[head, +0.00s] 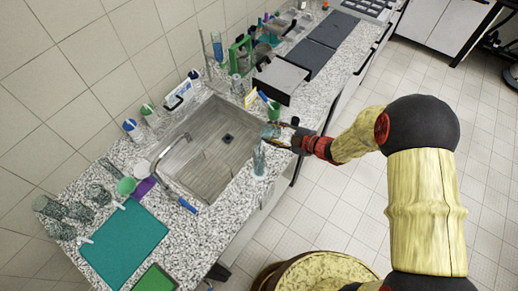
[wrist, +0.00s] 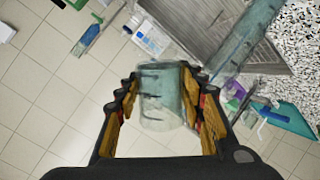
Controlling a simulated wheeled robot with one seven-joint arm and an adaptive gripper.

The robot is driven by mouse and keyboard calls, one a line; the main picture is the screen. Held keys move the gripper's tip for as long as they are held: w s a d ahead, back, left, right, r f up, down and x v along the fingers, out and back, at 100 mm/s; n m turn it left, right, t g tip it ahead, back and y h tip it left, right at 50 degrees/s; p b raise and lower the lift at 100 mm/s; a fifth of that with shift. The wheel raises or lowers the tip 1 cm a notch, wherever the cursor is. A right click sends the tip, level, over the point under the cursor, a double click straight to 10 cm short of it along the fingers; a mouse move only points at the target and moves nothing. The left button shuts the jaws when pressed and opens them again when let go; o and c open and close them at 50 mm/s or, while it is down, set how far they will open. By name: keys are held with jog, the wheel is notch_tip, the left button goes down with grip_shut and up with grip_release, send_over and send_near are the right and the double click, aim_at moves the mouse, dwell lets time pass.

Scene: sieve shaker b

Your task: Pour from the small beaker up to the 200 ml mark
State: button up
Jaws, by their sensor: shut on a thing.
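My gripper (head: 281,137) is shut on the small beaker (head: 270,131), a clear bluish glass vessel with dark marks. In the wrist view the beaker (wrist: 160,100) sits between the two fingers of my gripper (wrist: 158,82). A tall, narrow glass vessel (head: 259,160) stands upright on the counter strip at the sink's front edge, just below the beaker in the head view. It also shows in the wrist view (wrist: 248,42), to the upper right of the beaker. The beaker looks apart from it. I cannot make out the liquid levels or the 200 ml mark.
A steel sink (head: 215,165) with a tap (head: 170,150) lies behind the tall vessel. A teal mat (head: 125,243) and several glass vessels (head: 65,213) are at the left.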

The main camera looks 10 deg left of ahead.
jog(key=shift+f+n+t+h+b, duration=0.35)
jog(key=shift+n+b, duration=0.25)
jog(key=shift+b, duration=0.3)
dwell(1.6)
jog(key=shift+r+n+t+h+b, duration=0.35)
jog(key=shift+r+n+t+b, duration=0.1)
jog(key=shift+n, duration=0.05)
dwell(1.9)
jog(key=shift+f+n+b, duration=0.2)
jog(key=shift+n+b, duration=0.1)
jog(key=shift+b, duration=0.35)
dwell(0.7)
jog(key=shift+r+p, duration=0.45)
jog(key=shift+p, duration=0.6)
jog(key=shift+d+f+m+g, duration=0.1)
jog(key=shift+f+m+g, duration=0.2)
jog(key=shift+f+m, duration=0.4)
jog(key=shift+r+m+g+y+p, duration=0.3)
jog(key=shift+r+m+y+p, duration=0.25)
jog(key=shift+p, duration=0.3)
jog(key=shift+f, duration=0.15)
